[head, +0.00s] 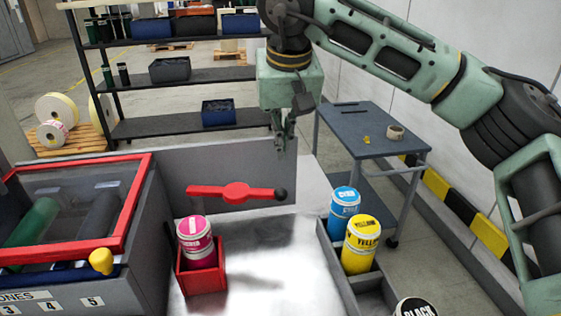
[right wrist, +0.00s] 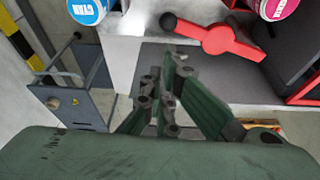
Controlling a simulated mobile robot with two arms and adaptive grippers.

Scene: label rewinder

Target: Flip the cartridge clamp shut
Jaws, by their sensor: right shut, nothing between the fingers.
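The red cartridge clamp (head: 236,192) is a flat bar with a round middle and a black knob at its right end. It lies level across the grey back panel, behind and above the magenta cartridge (head: 196,240), which stands upright in a red holder (head: 203,278). My right gripper (head: 284,148) points down beyond the clamp, above the knob in the head view, apart from it, shut and empty. In the right wrist view, the clamp (right wrist: 228,40) and its knob show above the shut fingers (right wrist: 160,92). My left gripper is not in view.
Cyan (head: 344,208) and yellow (head: 361,242) cartridges stand in a grey tray at right, with a black-labelled one (head: 415,307) nearer. A red-framed machine box (head: 140,215) stands at left. A side table (head: 372,140) and shelves (head: 182,78) stand behind.

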